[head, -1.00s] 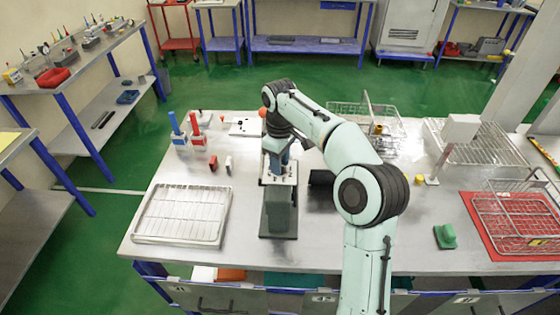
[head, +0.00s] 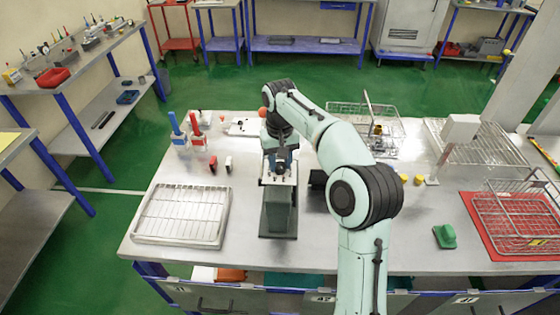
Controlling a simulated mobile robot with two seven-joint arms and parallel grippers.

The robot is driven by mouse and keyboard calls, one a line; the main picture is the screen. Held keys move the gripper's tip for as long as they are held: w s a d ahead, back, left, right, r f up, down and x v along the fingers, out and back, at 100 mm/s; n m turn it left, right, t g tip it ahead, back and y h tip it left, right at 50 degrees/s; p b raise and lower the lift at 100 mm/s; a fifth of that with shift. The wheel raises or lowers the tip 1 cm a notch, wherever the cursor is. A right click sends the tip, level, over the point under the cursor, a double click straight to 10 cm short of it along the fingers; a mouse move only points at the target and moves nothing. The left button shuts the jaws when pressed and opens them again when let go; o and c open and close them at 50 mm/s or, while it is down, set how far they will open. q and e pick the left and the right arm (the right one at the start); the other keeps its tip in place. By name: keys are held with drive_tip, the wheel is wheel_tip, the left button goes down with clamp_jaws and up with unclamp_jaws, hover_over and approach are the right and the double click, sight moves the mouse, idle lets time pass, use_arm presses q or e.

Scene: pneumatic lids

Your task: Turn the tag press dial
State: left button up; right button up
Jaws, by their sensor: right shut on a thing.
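The tag press (head: 279,212) is a dark green-grey block with a pale top plate, standing on the metal table left of its middle. My right gripper (head: 280,166) points down over the top of the press. It is shut on a part there, seemingly the dial, which the gripper and wrist mostly hide. My left gripper is not in view.
A wire rack tray (head: 182,214) lies left of the press. Red and blue handled tools (head: 196,132) stand behind it. A green block (head: 444,236) and a wire basket (head: 518,222) on a red mat (head: 482,232) are at the right. The front middle of the table is clear.

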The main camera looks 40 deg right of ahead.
drive_tip(key=shift+r+m, duration=0.1)
drive_tip(key=shift+m, duration=0.2)
idle(0.4)
drive_tip(key=o, duration=1)
drive_tip(key=shift+o, duration=0.2)
